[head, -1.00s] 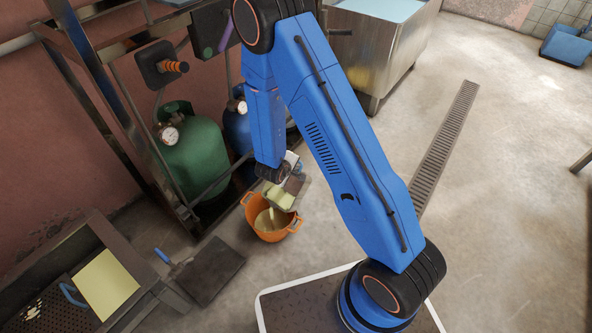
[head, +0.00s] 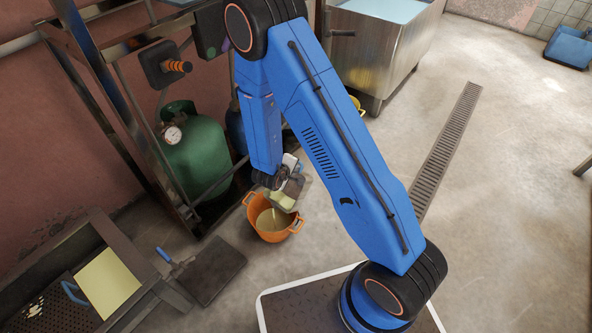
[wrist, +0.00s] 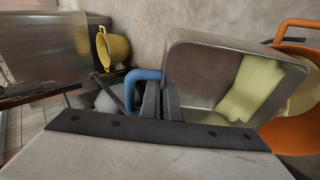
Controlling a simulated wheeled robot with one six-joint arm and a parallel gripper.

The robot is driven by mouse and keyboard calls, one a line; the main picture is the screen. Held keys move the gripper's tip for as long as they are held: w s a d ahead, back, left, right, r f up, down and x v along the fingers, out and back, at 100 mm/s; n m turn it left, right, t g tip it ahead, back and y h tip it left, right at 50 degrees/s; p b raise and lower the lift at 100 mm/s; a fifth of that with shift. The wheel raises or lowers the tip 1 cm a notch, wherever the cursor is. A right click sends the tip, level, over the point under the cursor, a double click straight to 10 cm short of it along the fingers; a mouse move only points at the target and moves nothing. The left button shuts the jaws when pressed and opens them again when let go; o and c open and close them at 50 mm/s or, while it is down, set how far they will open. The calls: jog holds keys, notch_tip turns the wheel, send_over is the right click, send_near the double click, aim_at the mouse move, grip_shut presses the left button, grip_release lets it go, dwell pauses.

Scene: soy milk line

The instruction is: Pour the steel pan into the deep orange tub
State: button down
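The steel pan (head: 299,187) is held tilted above the deep orange tub (head: 270,236) in the head view, its low edge over the tub. Pale yellow contents lie at the pan's low side, and a thin pale stream appears to fall into the tub. Pale liquid (head: 268,222) shows inside the tub. In the wrist view the pan (wrist: 197,75) is tipped to the right, with the orange tub (wrist: 284,137) beyond its low edge. My gripper (wrist: 160,103) is shut on the pan's blue handle (wrist: 131,88). In the head view my arm partly hides the grip.
Green gas cylinder (head: 195,150) and a metal frame stand left of the tub. A dark flat plate (head: 212,270) with a blue handle lies on the floor. A steel vat (head: 385,50) stands behind. A yellow bucket (wrist: 113,48) shows in the wrist view. Floor at right is open.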

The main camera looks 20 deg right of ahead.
jog(key=shift+a, duration=0.15)
jog(key=shift+s+a+r+t+h, duration=0.4)
jog(key=shift+s+a+t+h, duration=0.15)
jog(key=shift+a+h, duration=0.15)
jog(key=shift+s+a+r+t+h, duration=0.45)
jog(key=shift+s+a+h, duration=0.15)
jog(key=shift+a, duration=0.15)
jog(key=shift+a, duration=0.15)
jog(key=shift+s+a+n+t+h, duration=0.2)
jog(key=shift+s+a+t+h, duration=0.45)
jog(key=shift+a, duration=0.3)
jog(key=shift+s+a+n+t+h, duration=0.2)
jog(key=shift+s+a+t+h, duration=0.45)
jog(key=shift+a, duration=0.25)
jog(key=shift+s+r, duration=0.1)
jog(key=shift+a, duration=0.2)
jog(key=shift+s+a+f+n+t+h, duration=0.15)
jog(key=shift+s+a+t+h, duration=0.55)
jog(key=shift+a, duration=0.35)
jog(key=shift+s+a+f+n+t+h, duration=0.15)
jog(key=shift+s+a+t+h, duration=0.3)
jog(key=shift+s+a, duration=0.45)
jog(key=shift+a, duration=0.2)
dwell(0.4)
